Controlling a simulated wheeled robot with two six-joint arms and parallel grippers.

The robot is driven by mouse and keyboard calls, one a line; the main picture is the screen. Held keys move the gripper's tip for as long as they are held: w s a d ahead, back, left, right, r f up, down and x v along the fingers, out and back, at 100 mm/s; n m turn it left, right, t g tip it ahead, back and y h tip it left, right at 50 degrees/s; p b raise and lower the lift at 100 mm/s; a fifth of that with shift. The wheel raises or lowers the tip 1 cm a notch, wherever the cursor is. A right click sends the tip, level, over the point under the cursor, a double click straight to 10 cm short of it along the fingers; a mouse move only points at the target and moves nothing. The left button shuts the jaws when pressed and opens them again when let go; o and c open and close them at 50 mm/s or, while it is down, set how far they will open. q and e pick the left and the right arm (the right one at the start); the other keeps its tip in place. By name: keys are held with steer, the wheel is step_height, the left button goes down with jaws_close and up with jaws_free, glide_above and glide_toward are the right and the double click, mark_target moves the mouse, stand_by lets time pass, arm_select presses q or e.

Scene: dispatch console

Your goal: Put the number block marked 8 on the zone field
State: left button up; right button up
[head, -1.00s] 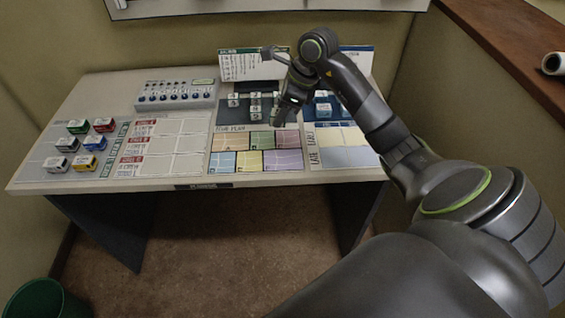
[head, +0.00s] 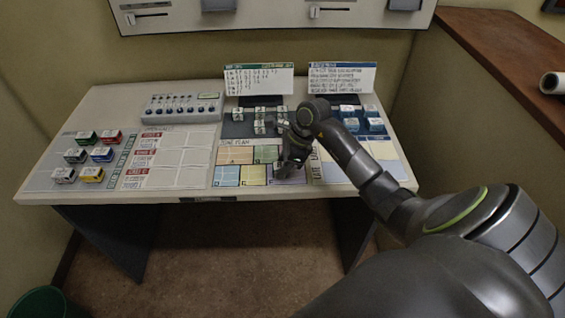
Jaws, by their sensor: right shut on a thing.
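My right gripper (head: 284,170) is low over the right side of the zone plan (head: 227,176), above its lower right purple field. It is shut on a small block that is mostly hidden by the fingers, and its number cannot be read. The zone plan is a grid of coloured fields: orange, green, yellow and purple. Behind it, several pale number blocks (head: 260,127) stand on a dark mat (head: 232,130); their digits are too small to read surely. My left gripper is not in view.
Several blue blocks (head: 346,111) stand right of my arm. Coloured blocks (head: 86,137) stand at the left. A switch box (head: 183,107) and two upright cards (head: 259,80) line the back. The white chart (head: 180,160) is clear of blocks.

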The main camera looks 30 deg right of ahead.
steer(key=shift+f, duration=0.1)
steer(key=shift+f+b, duration=0.1)
steer(key=shift+b, duration=0.2)
steer(key=o, duration=1)
steer(key=shift+c, duration=0.2)
steer(key=shift+r+p, duration=0.25)
steer(key=shift+p, duration=0.05)
steer(key=shift+d+r, duration=0.2)
steer(key=shift+r, duration=0.1)
steer(key=b+v, duration=0.3)
steer(key=v, duration=0.8)
